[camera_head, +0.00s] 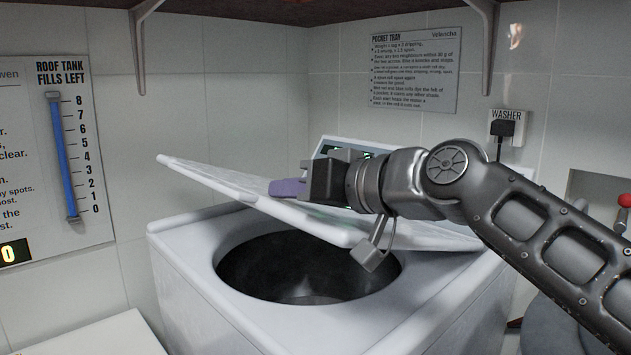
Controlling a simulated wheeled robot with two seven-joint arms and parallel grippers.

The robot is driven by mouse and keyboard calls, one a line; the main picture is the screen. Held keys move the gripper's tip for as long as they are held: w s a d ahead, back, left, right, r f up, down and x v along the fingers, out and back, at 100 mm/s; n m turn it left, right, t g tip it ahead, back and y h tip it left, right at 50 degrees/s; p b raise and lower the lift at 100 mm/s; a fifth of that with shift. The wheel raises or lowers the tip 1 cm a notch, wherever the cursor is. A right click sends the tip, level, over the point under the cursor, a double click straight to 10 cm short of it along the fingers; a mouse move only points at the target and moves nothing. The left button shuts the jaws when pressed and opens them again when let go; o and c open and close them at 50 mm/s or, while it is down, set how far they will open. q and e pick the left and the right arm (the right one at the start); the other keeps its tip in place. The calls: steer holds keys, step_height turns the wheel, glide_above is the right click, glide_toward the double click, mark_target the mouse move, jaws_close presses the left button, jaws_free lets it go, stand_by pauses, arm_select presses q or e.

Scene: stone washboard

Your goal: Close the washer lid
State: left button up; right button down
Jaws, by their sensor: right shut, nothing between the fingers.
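The white washer (190,262) stands in the corner with its dark round drum opening (275,265) showing. Its lid (225,183) is partly open, tilted over the back of the opening, with its left end raised highest. My right gripper (290,188) reaches in from the right and lies over the lid's upper face, its fingers pointing left. It is shut and empty. Whether the fingers touch the lid is hard to tell. The control panel behind is mostly hidden by my right arm. My left gripper is not in view.
A padlock-like grey piece (372,250) hangs below my right arm at the lid's front edge. A shelf (250,8) with brackets is overhead. A wall plug (503,128) is behind my arm. A white surface (95,338) is at lower left.

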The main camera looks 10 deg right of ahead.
arm_select(q)
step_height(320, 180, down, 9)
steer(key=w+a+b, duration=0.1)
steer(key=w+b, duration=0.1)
steer(key=b, duration=0.5)
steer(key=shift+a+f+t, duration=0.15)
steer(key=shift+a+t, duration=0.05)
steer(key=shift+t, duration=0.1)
arm_select(e)
steer(key=a+f, duration=0.1)
steer(key=f, duration=0.2)
steer(key=s+a+f+n, duration=0.1)
steer(key=f, duration=0.3)
steer(key=f+n, duration=0.1)
steer(key=f, duration=0.3)
steer(key=shift+s+a+h, duration=0.4)
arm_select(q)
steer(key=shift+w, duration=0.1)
